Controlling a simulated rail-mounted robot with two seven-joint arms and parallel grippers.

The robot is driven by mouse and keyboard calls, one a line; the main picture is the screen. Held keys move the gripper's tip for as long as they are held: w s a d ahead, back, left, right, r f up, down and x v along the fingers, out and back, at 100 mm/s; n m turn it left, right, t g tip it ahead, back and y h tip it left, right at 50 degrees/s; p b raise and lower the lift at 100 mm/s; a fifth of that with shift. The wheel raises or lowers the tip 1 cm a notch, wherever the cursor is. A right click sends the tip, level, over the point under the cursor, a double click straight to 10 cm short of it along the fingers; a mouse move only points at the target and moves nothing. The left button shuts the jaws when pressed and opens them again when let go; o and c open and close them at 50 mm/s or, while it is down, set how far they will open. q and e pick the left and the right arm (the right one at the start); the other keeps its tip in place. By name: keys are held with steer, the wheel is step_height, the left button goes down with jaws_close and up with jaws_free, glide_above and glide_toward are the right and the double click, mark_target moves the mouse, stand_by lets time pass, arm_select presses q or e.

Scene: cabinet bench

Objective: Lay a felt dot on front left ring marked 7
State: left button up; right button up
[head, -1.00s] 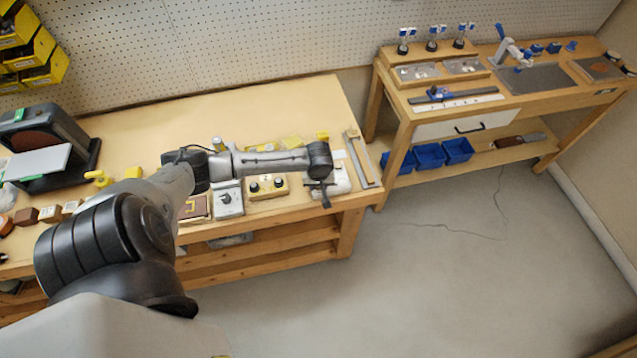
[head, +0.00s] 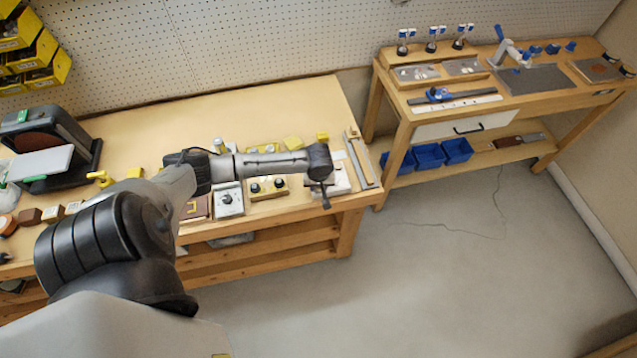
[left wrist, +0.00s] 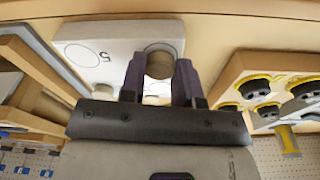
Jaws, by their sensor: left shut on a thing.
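My left gripper (head: 324,193) is over the front right part of the long bench, above a white board (head: 342,178). In the left wrist view its two dark fingers (left wrist: 160,80) are shut on a small brownish round piece, which looks like the felt dot (left wrist: 159,66). The white board (left wrist: 120,45) lies beneath, with a ring outline (left wrist: 83,55) and a "5" beside it. Another ring outline shows partly behind the held dot. I cannot read a 7; the fingers hide part of the board. My right gripper is not in view.
A yellowish box with dark round knobs (head: 269,187) and a grey-white box with a knob (head: 229,199) stand left of the board. A long wooden-edged tray (head: 359,158) lies to its right.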

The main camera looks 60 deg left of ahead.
arm_select(q)
steer(key=shift+f+p, duration=0.25)
steer(key=shift+p, duration=0.2)
stand_by(0.8)
steer(key=o, duration=1.1)
